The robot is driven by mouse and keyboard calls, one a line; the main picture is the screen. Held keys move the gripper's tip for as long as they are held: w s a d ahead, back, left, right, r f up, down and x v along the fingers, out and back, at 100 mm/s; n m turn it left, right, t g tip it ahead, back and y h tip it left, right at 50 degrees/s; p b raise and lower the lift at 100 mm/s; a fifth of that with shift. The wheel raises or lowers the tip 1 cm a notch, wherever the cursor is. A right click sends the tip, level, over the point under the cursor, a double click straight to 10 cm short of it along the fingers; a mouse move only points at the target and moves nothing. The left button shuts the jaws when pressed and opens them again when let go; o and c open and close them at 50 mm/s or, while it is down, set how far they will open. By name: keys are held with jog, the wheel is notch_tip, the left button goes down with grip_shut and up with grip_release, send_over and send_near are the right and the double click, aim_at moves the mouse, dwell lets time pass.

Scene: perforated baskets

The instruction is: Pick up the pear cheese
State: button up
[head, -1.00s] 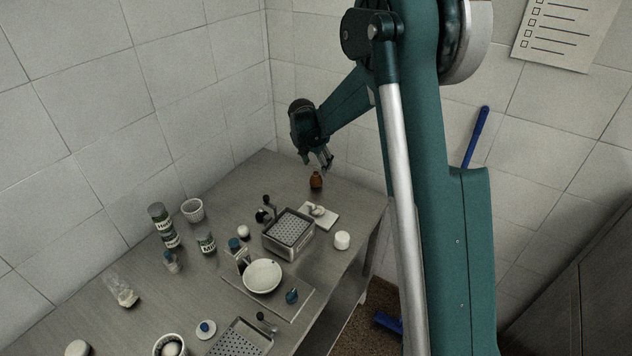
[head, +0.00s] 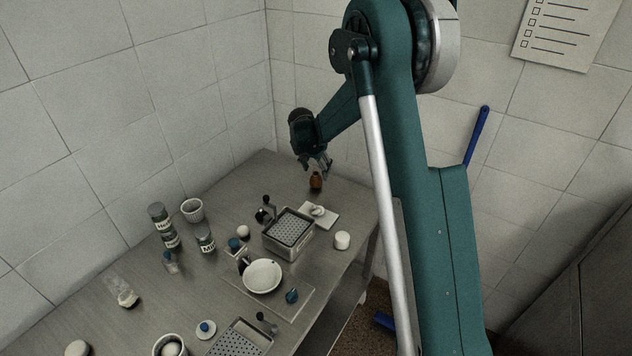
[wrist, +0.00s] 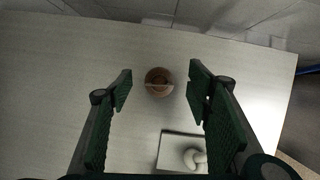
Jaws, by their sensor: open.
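A small brown thing with a narrow top, which I take to be the pear cheese (head: 316,181), stands upright near the far corner of the steel table. In the wrist view it is a round brown shape (wrist: 158,82) with a pale line across it. My gripper (head: 322,170) is just above it, pointing down. In the wrist view the open green-padded fingers of my gripper (wrist: 160,85) are on either side of the brown thing, with clear gaps. Nothing is held.
A white board (head: 327,221) with a pale rounded piece (head: 317,210) lies close by. A perforated metal basket (head: 289,229) stands nearer, with a white cylinder (head: 342,240) to its right. A white bowl (head: 262,276) and several jars are nearer still. Tiled walls border the table.

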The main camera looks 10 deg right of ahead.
aim_at(318, 175)
jog(key=shift+w+d+f, duration=0.1)
jog(key=shift+f, duration=0.2)
jog(key=shift+f, duration=0.15)
jog(key=shift+x, duration=2.5)
jog(key=shift+w, duration=0.15)
jog(key=c, duration=1.3)
